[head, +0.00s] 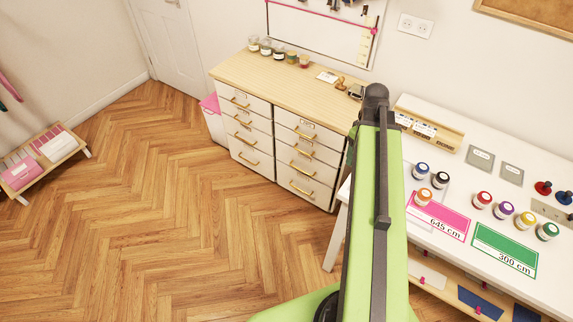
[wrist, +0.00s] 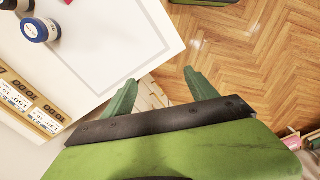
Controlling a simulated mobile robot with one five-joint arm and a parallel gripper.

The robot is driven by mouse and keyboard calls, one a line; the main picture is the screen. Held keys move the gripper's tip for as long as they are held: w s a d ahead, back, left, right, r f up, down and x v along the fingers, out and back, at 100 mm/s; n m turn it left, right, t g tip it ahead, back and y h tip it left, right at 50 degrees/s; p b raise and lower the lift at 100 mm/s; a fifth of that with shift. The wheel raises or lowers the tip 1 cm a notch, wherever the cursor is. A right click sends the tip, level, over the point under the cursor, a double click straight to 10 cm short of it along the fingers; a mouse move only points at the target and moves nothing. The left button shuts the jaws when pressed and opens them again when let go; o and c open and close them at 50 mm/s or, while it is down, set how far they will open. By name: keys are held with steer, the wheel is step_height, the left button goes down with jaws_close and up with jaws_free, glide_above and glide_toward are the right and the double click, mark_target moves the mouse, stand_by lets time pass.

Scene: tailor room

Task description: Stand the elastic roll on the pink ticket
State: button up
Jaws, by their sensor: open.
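The pink ticket (head: 437,222), marked 645 cm, lies flat on the white table. Several small rolls with coloured tops stand on the table, including a blue one (head: 420,170), a black one (head: 440,180), an orange one (head: 422,197) and a red one (head: 481,200). I cannot tell which is the elastic roll. The orange one stands at the ticket's upper left corner, overlapping it in the picture. My gripper (wrist: 160,88) is open and empty in the wrist view, by the table's edge, apart from the blue roll (wrist: 40,30). My arm hides it in the head view.
A green ticket (head: 506,250) marked 300 cm lies right of the pink one. Purple, yellow and green rolls stand behind it. A wooden rack (head: 430,123) is at the table's back. A drawer cabinet (head: 279,140) stands left of the table.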

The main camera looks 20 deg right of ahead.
steer(key=w+a+m, duration=0.1)
steer(key=w+a, duration=0.1)
steer(key=a, duration=1.3)
steer(key=w+a+m, duration=0.2)
steer(key=a, duration=1.3)
steer(key=shift+w+a, duration=0.15)
steer(key=shift+w, duration=0.2)
